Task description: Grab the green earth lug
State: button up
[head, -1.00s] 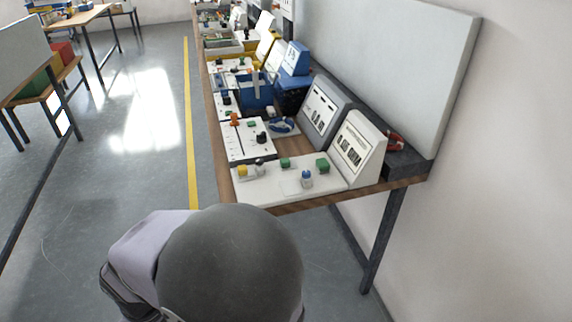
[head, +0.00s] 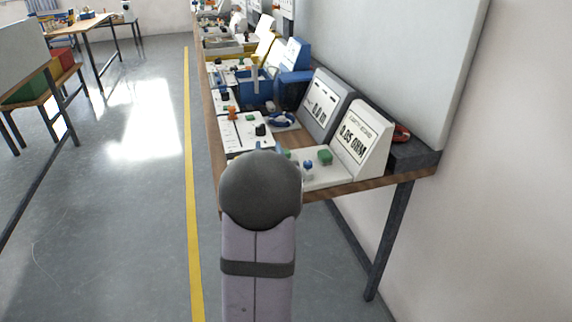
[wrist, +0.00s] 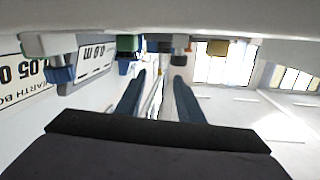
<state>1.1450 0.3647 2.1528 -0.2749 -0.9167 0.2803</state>
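Two small green blocks stand on the white board at the near end of the bench in the head view. One green block (head: 325,157) is in plain sight at the right; the other (head: 286,153) is mostly hidden behind my arm. I cannot tell which is the earth lug. The wrist view is upside down; a green block (wrist: 127,44) shows there near the top, just left of my fingers. My gripper (wrist: 159,75) is open, its two dark fingers apart with nothing seen between them. In the head view my arm hides the gripper.
A blue-topped knob (head: 308,166) stands near the right green block. The earth board display (head: 361,139) and a grey display (head: 324,106) stand behind. In the wrist view, a yellow block (wrist: 217,47) and a blue-and-white knob (wrist: 60,62) flank the green one.

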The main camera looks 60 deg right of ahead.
jog(key=shift+n+g+h, duration=0.3)
jog(key=shift+n, duration=0.1)
jog(key=s+f, duration=0.1)
jog(key=s, duration=0.1)
jog(key=s+f, duration=0.1)
jog(key=s, duration=0.1)
jog(key=s+f+b, duration=0.1)
jog(key=s+f, duration=0.1)
jog(key=shift+s+a, duration=0.2)
jog(key=shift+p+x, duration=0.35)
jog(key=shift+x, duration=3.35)
jog(key=shift+r, duration=0.1)
jog(key=c, duration=0.9)
